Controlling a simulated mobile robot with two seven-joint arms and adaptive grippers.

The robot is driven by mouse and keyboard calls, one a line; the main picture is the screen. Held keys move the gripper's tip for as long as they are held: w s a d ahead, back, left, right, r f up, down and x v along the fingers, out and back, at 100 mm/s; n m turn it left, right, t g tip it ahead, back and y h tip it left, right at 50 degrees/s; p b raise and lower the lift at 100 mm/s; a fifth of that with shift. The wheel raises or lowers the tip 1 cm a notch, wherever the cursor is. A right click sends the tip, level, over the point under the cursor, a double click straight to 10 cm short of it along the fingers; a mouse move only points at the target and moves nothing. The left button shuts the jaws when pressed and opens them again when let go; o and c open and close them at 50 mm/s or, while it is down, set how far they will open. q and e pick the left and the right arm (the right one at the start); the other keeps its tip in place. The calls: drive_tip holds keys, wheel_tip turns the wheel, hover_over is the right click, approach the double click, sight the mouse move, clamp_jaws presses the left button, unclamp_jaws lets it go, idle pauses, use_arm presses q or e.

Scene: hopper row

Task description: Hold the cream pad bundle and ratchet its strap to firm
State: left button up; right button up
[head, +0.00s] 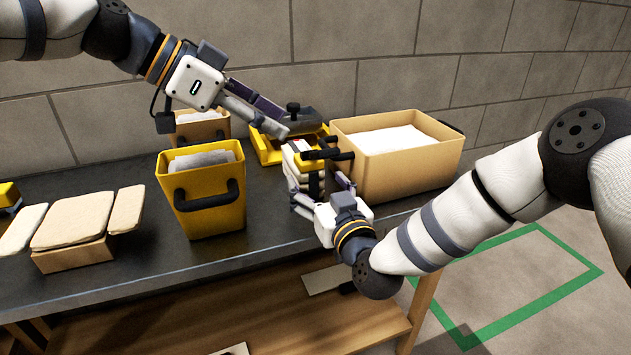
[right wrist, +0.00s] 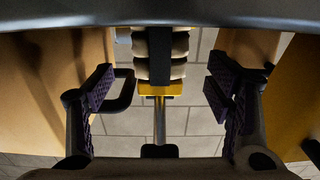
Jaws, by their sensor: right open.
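The cream pad bundle (head: 292,165) is a stack of pale pads at the table's front edge, beside the large tan bin. A dark strap (right wrist: 160,55) runs down it in the right wrist view, with a yellow ratchet (right wrist: 160,89) and a metal rod below.
A yellow bin (head: 205,218) with a black handle stands left of the bundle. The large tan bin (head: 372,186) is close on the right. A yellow tray (head: 263,145) is behind. Cream pads on a box (head: 75,255) lie at left. Dark tabletop (head: 130,252) lies clear between.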

drive_tip(key=shift+x, duration=1.3)
drive_tip(key=c, duration=1.5)
drive_tip(key=o, duration=0.6)
drive_tip(key=c, duration=0.3)
